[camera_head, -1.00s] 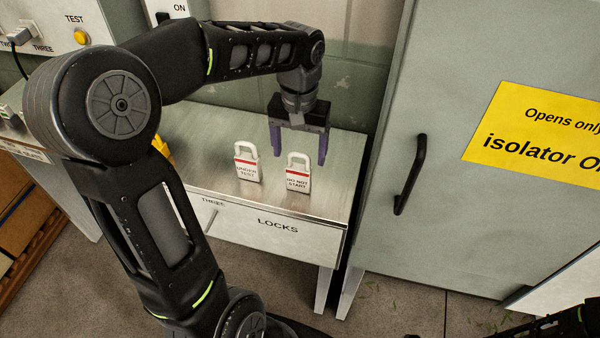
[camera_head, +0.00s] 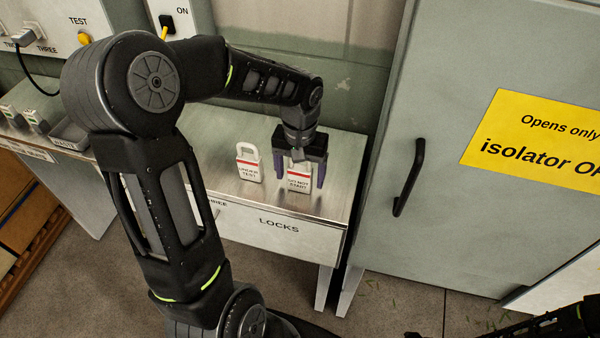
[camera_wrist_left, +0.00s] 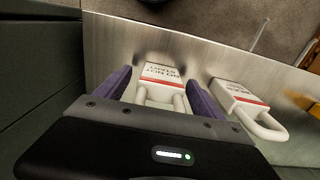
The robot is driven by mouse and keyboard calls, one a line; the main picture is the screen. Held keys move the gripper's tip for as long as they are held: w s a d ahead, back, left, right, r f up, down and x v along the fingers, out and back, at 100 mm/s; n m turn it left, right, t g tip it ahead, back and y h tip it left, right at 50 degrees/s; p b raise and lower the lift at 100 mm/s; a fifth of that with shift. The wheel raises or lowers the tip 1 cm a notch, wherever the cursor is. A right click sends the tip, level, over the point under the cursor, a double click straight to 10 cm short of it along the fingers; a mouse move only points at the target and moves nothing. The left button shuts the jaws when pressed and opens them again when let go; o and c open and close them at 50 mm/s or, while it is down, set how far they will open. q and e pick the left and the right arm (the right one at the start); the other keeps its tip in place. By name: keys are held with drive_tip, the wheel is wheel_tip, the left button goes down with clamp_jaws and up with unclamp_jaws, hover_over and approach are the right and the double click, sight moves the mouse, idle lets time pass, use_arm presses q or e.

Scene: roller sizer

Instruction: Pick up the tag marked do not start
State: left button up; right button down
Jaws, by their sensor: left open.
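The tag marked "DO NOT START" (camera_head: 299,180) stands on the metal bench top (camera_head: 220,192). It is white with a red band and a loop at its top; the gripper hides the loop in the head view. It also shows between the fingers in the left wrist view (camera_wrist_left: 160,77). My left gripper (camera_head: 301,182) is over it, open, with one purple finger on each side. A second tag, marked "UNDER TEST" (camera_head: 248,168), stands to its left, outside the fingers; it also shows in the left wrist view (camera_wrist_left: 240,98).
A grey-green cabinet (camera_head: 450,200) with a black handle (camera_head: 409,178) and a yellow sign (camera_head: 545,138) stands close on the right. The wall is behind the bench. A drawer front marked "LOCKS" (camera_head: 279,236) is below. A tray marked "WASTE" (camera_head: 75,131) is at left.

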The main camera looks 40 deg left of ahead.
use_arm(q)
drive_tip(key=shift+c, duration=0.6)
drive_tip(key=c, duration=1.4)
wheel_tip(320, 180, up, 10)
drive_tip(key=shift+f+b, duration=0.1)
drive_tip(key=shift+b, duration=0.6)
